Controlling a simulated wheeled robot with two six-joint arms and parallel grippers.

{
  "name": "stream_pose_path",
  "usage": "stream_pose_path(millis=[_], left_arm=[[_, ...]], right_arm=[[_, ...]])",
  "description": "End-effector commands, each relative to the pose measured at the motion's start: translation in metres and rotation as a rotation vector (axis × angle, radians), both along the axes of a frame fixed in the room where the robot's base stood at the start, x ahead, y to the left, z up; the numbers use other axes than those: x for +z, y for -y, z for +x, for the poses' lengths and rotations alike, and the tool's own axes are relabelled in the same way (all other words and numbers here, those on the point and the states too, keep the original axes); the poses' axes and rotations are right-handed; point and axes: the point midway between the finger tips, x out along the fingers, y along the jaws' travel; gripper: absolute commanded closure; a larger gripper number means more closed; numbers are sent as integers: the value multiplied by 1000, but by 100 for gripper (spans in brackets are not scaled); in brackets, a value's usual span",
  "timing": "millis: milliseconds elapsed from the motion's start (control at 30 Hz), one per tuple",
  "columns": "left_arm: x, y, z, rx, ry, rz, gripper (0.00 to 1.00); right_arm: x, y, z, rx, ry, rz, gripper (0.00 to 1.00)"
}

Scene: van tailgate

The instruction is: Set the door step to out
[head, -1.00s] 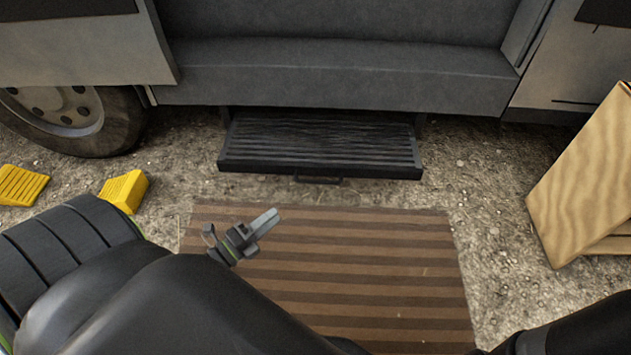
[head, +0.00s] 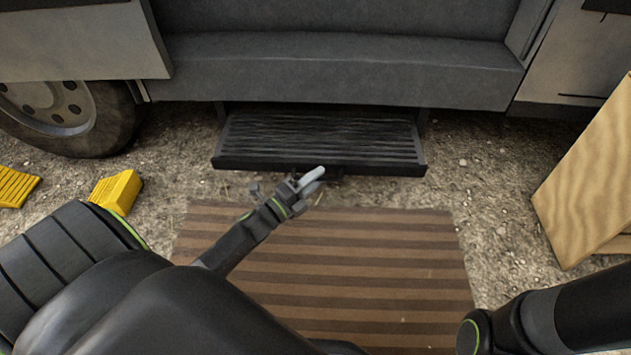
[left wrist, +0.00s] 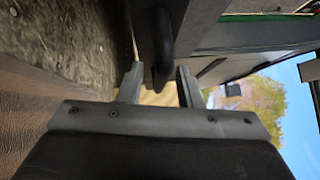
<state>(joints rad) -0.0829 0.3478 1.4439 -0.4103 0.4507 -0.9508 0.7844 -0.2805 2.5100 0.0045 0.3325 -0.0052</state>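The door step (head: 320,140) is a black ribbed tread under the van's doorway sill. It sticks out a little from below the sill. Its dark handle hangs at the middle of the front edge and is largely hidden by my gripper in the head view; it shows in the left wrist view (left wrist: 163,45). My left gripper (head: 314,177) is at the handle. In the left wrist view its two fingers (left wrist: 160,85) are apart, with the handle's end between their tips; contact is not clear. My right arm shows at lower right, its gripper out of view.
A striped brown mat (head: 350,270) lies on the gravel before the step. Yellow wheel chocks (head: 117,191) and a wheel (head: 62,110) are at left. A leaning wooden board (head: 590,180) stands at right.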

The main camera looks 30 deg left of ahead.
Motion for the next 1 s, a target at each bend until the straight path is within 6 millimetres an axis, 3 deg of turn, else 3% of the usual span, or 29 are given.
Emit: stream_pose_path(millis=[333,600,1000], left_arm=[[0,1,4,1,-1,-2,68],[0,1,4,1,-1,-1,100],[2,6,-5,1,-3,-4,100]], right_arm=[[0,0,0,1,1,1,64],[0,0,0,4,1,3,64],[7,0,0,4,3,3,64]])
